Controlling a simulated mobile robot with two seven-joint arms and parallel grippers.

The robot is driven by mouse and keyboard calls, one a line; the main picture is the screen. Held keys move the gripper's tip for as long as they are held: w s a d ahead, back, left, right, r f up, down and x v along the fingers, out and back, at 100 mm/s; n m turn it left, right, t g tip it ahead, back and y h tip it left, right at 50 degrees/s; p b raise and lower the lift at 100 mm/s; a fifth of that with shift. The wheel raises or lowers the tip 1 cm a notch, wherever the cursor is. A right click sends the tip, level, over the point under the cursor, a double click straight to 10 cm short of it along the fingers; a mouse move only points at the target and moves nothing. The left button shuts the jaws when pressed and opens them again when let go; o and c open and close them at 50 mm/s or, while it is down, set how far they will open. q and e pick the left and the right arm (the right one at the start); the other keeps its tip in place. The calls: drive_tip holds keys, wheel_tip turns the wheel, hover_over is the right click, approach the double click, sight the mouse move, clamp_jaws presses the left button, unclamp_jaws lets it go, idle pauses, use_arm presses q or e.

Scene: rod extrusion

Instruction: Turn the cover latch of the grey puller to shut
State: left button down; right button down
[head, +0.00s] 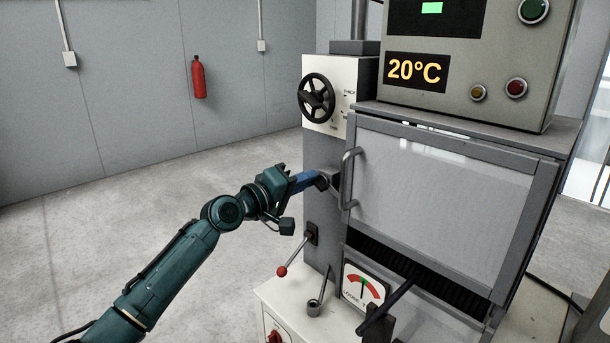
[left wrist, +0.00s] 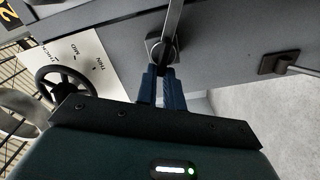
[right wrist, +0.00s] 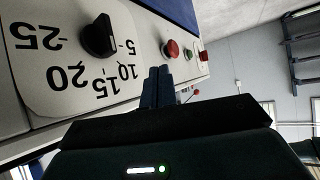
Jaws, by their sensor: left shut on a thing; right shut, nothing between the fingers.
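The grey puller (head: 310,218) is a tall cabinet with a large see-through cover (head: 440,190), which looks down against its front. The cover latch (head: 334,178) is a small dark block at the cover's left edge, beside the bar handle (head: 347,180). My left gripper (head: 321,181) reaches it from the left and is shut on it. In the left wrist view, the blue fingers (left wrist: 160,86) close at the dark latch mount (left wrist: 161,50); they hide part of the latch. My right gripper (right wrist: 158,86) is shut and empty, beside a dial panel, and outside the head view.
A black handwheel (head: 317,98) is above the left gripper. Below are a red-tipped lever (head: 296,258), a gauge (head: 363,288) and a dark bar (head: 388,302). Near the right gripper are a black knob (right wrist: 99,37) and a red button (right wrist: 171,49). Open floor lies left.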

use_arm(q)
drive_tip(key=n+p, duration=0.1)
drive_tip(key=n, duration=0.1)
drive_tip(key=n+p, duration=0.1)
drive_tip(key=n, duration=0.1)
drive_tip(key=shift+f+n, duration=0.4)
idle(0.4)
drive_tip(key=c, duration=1.5)
unclamp_jaws()
drive_tip(key=shift+a, duration=0.15)
drive_tip(key=shift+b+v, duration=0.5)
drive_tip(key=shift+v, duration=6)
